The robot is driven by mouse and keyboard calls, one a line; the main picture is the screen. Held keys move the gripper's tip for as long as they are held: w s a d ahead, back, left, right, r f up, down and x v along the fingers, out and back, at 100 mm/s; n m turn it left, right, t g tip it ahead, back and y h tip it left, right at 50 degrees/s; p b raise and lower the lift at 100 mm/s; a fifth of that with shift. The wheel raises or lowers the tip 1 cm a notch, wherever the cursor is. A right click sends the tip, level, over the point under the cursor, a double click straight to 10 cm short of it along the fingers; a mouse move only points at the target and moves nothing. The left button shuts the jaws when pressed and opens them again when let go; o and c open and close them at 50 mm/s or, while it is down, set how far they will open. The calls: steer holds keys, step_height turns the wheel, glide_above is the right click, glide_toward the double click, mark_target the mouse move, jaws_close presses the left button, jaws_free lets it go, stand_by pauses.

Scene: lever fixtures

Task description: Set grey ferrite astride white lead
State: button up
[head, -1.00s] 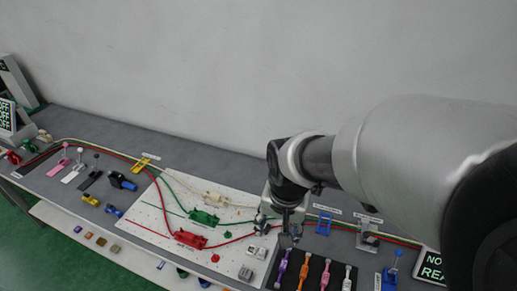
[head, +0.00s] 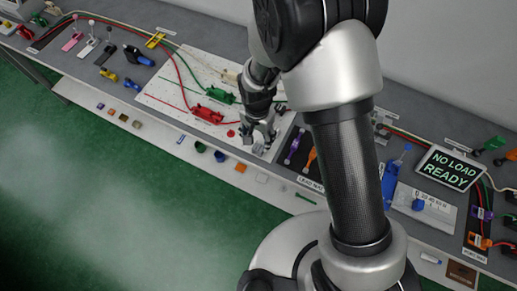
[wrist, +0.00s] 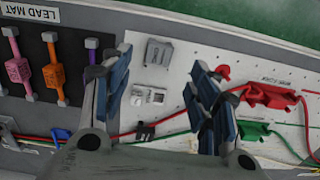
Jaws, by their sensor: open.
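My gripper (head: 260,138) hangs over the right end of the white board. In the wrist view my gripper (wrist: 160,62) is open and empty, with its blue-padded fingers wide apart. A grey block (wrist: 158,52), which looks like the grey ferrite, lies on the board and appears between the fingertips. A paler two-part block (wrist: 148,96) lies beside it, nearer the palm. I cannot tell the gap in height. In the head view my gripper hides both blocks. A cream-white lead (head: 206,65) runs along the board's back to a cream holder (head: 230,76), partly behind my arm.
Red (head: 207,115) and green (head: 219,95) holders with their leads stand on the board. A red knob (wrist: 223,72) is close to the right finger. The black lead mat (wrist: 40,85), with coloured pieces, lies left of the gripper in the wrist view.

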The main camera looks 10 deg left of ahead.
mark_target(258, 148)
steer(key=f, duration=0.2)
steer(key=f+b, duration=0.1)
steer(key=f, duration=0.2)
steer(key=f+b, duration=0.1)
steer(key=f, duration=0.2)
steer(key=shift+w+d, duration=0.1)
steer(key=shift+w, duration=0.15)
steer(key=shift+c, duration=0.5)
steer(key=c, duration=1)
steer(key=shift+r, duration=0.1)
